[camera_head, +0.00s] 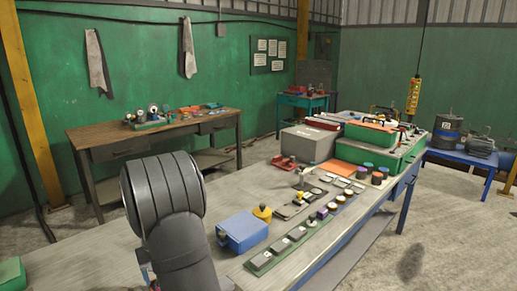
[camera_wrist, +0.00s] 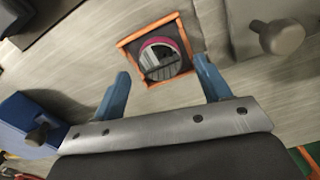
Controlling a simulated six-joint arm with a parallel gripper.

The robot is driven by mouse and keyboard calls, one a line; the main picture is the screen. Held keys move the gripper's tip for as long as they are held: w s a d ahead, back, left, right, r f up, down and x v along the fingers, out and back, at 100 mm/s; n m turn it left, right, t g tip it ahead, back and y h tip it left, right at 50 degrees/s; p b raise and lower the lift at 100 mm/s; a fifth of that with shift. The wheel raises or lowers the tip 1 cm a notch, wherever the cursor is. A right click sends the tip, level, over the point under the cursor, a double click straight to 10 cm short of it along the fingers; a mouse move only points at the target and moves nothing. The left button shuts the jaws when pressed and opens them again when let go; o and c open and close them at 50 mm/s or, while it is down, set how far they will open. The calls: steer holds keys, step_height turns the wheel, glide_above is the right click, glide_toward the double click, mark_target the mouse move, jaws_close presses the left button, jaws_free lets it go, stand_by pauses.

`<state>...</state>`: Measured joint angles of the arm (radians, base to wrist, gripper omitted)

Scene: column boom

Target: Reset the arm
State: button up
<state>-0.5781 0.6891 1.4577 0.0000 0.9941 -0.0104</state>
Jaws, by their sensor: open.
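My gripper (camera_wrist: 161,66) shows in the wrist view, with its two blue fingers spread apart and nothing held between them. Beyond the fingertips, a round thing with a pink rim and a shiny top (camera_wrist: 160,58) sits inside a square orange frame (camera_wrist: 127,42) on the grey bench top. I cannot tell how far the fingertips are above it. In the head view my dark grey arm rises at the lower left; the gripper itself is hidden there.
The workbench (camera_head: 215,190) carries a blue box (camera_head: 242,231), a green strip with grey blocks (camera_head: 262,262), a grey box (camera_head: 307,143) and a green case (camera_head: 385,155). In the wrist view, a grey knob (camera_wrist: 282,37) stands at right and a blue box (camera_wrist: 30,125) at left.

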step_height(320, 180, down, 3)
steer(key=shift+r, duration=1.85)
steer(key=shift+r, duration=4.25)
step_height(320, 180, down, 12)
steer(key=shift+f, duration=0.1)
steer(key=r, duration=0.5)
steer(key=shift+d, duration=0.25)
steer(key=d+r, duration=0.7)
steer(key=d, duration=0.4)
steer(key=s+a+n, duration=0.1)
steer(key=s+a, duration=0.5)
steer(key=a, duration=0.3)
steer(key=s+a+n, duration=0.2)
steer(key=s+a, duration=0.3)
steer(key=a, duration=0.3)
steer(key=s+a+f, duration=0.1)
steer(key=a, duration=0.1)
steer(key=s+a+f, duration=0.1)
steer(key=a+f, duration=0.1)
steer(key=a, duration=0.1)
steer(key=s+a+f, duration=0.1)
steer(key=a+f, duration=0.1)
steer(key=a, duration=0.1)
steer(key=shift+s, duration=0.15)
